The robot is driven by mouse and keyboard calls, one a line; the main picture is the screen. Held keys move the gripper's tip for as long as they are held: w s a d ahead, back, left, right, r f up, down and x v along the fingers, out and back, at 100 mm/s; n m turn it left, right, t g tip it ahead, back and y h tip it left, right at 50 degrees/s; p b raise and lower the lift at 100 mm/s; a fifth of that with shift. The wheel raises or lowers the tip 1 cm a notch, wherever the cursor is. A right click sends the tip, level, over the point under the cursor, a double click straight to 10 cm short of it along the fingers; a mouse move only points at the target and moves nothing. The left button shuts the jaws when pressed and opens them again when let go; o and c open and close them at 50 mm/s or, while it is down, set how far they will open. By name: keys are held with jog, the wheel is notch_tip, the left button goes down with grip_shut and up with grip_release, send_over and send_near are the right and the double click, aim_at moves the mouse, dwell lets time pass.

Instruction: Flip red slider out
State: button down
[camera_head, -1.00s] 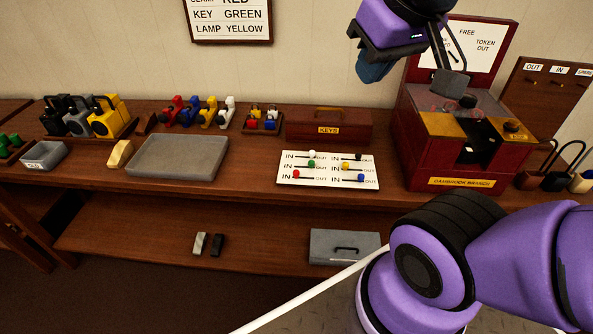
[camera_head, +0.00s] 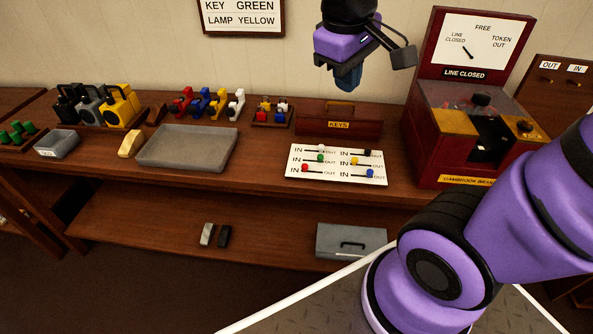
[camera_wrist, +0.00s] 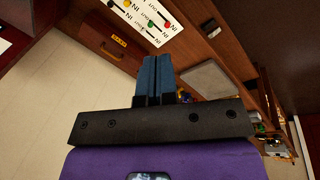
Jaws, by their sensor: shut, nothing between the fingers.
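The red slider (camera_head: 305,168) is a small red knob at the lower left of the white slider board (camera_head: 335,179), at the IN end of its slot. White, green, black, yellow and blue knobs sit in the board's other slots. My gripper (camera_head: 347,88) is shut and empty, above and behind the board, in the air over the KEYS box. In the wrist view the blue fingertips of my gripper (camera_wrist: 157,60) are together, and part of the white board (camera_wrist: 155,22) shows beyond them.
The red KEYS box (camera_head: 325,121) stands just behind the board. A dark red machine (camera_head: 425,150) with a LINE CLOSED sign stands to the right. A grey tray (camera_head: 187,162) lies to the left.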

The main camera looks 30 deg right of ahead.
aim_at(303, 168)
jog(key=w+a+f+n+t+h, duration=0.1)
jog(key=w+a+f+n+h, duration=0.2)
jog(key=f+n, duration=0.3)
jog(key=w+a+f+n+t+h, duration=0.1)
jog(key=w+a+f+n+h, duration=0.3)
jog(key=f, duration=1.2)
jog(key=w+a+f+n+t+h, duration=0.1)
jog(key=w+a+f+n+h, duration=0.3)
jog(key=f, duration=0.7)
jog(key=w+a+n, duration=0.2)
jog(key=n, duration=0.2)
jog(key=shift+f+t, duration=0.3)
jog(key=shift+f, duration=0.05)
jog(key=shift+w, duration=0.1)
jog(key=shift+d, duration=0.1)
jog(key=x, duration=0.8)
jog(key=r+x, duration=0.1)
jog(key=x, duration=0.3)
jog(key=shift+d+f, duration=0.1)
jog(key=shift+d, duration=0.25)
jog(key=shift+w+d, duration=0.25)
jog(key=shift+d, duration=0.4)
